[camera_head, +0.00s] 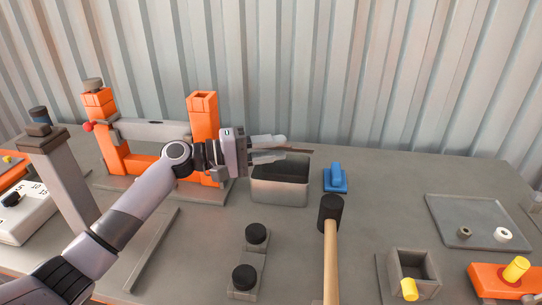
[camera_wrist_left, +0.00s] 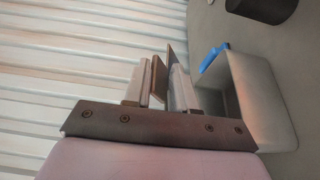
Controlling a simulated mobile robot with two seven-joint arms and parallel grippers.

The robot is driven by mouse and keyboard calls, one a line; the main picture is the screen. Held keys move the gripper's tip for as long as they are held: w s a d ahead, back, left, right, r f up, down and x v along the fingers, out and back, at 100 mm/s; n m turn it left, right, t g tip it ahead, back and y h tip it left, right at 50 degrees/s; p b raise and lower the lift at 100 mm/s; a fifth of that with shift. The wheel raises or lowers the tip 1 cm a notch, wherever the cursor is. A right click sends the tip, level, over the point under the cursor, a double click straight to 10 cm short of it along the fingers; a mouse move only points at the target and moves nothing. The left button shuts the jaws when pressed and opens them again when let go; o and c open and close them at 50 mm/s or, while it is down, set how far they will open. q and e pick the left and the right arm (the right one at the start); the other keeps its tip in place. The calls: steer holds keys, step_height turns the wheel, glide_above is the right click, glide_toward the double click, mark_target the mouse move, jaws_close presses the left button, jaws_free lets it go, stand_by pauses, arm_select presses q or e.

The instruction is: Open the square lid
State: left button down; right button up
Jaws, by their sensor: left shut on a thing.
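The square metal box (camera_head: 280,192) stands on the table, and its dark inside shows through the open top. It also shows in the left wrist view (camera_wrist_left: 262,105). The lid (camera_head: 303,150) is a thin brownish plate seen almost edge-on above the box's back rim. In the left wrist view the lid (camera_wrist_left: 176,52) stands between the fingers, apart from most of the rim; whether one edge touches the box is hidden. My left gripper (camera_head: 270,149) reaches in from the left above the box and is shut on the lid. My right gripper is not in view.
A blue object (camera_head: 335,181) and a black-headed mallet (camera_head: 329,215) lie right of the box. An orange frame (camera_head: 204,125) stands at the left behind my arm. Two black knobs (camera_head: 256,234) are in front. A grey tray (camera_head: 478,216) lies right; bare table separates it from the mallet.

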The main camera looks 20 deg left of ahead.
arm_select(q)
steer(key=shift+w+a+r+t, duration=0.2)
steer(key=shift+w+r+t, duration=0.15)
steer(key=shift+r, duration=0.15)
steer(key=c, duration=1.2)
jaws_free()
steer(key=shift+c, duration=0.2)
steer(key=shift+d+f, duration=0.1)
steer(key=shift+f, duration=0.15)
steer(key=shift+s+a+f, duration=0.1)
steer(key=shift+s+a, duration=0.1)
steer(key=shift+a, duration=0.1)
steer(key=b+v, duration=0.1)
steer(key=v, duration=0.5)
steer(key=shift+a+r+b, duration=0.2)
steer(key=shift+r+b, duration=0.05)
steer(key=shift+b, duration=0.1)
steer(key=shift+s, duration=0.1)
